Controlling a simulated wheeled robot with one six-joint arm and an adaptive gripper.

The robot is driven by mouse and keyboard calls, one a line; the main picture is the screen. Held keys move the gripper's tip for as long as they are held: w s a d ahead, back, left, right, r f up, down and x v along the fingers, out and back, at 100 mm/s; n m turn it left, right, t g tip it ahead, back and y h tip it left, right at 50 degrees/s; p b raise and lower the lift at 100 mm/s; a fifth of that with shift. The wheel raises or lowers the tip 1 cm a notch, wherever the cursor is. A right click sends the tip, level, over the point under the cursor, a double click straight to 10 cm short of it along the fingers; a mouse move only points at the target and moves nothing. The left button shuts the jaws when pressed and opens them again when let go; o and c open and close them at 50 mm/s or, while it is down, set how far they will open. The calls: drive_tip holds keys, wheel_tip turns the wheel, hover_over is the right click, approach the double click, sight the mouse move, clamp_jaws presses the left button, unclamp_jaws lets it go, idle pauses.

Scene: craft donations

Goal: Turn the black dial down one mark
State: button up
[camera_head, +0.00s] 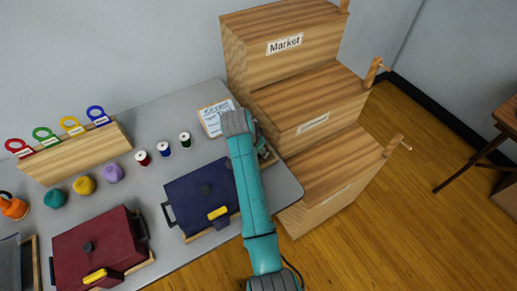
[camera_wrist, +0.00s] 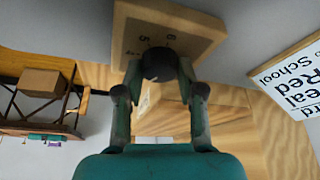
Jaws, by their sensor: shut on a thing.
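The black dial (camera_wrist: 157,65) sits on a wooden panel (camera_wrist: 190,40) at the top middle of the wrist view. Small number marks show on the panel above the dial; a 5 and a 6 seem legible, but which one the dial points at I cannot tell. My gripper (camera_wrist: 158,74) has one finger on each side of the dial and is shut on it. In the head view my gripper (camera_head: 263,150) is at the table's right end, beside the stepped wooden boxes. The arm hides most of it there, and the dial cannot be made out.
A note card (camera_head: 214,117) stands just left of my arm. A blue case (camera_head: 195,195) and a dark red case (camera_head: 95,245) lie at the table's front. Thread spools (camera_head: 164,149) stand midway. The stepped wooden Market unit (camera_head: 310,90) rises close on the right.

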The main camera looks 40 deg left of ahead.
drive_tip(key=shift+d+n+y, duration=0.1)
drive_tip(key=shift+n+y, duration=0.7)
drive_tip(key=shift+n, duration=1.5)
drive_tip(key=shift+g, duration=0.3)
drive_tip(key=o, duration=1.1)
drive_tip(key=shift+o, duration=0.2)
drive_tip(key=shift+r, duration=0.1)
drive_tip(key=v, duration=1.1)
drive_tip(key=shift+s+r, duration=0.25)
drive_tip(key=shift+r, duration=0.1)
drive_tip(key=shift+d, duration=0.2)
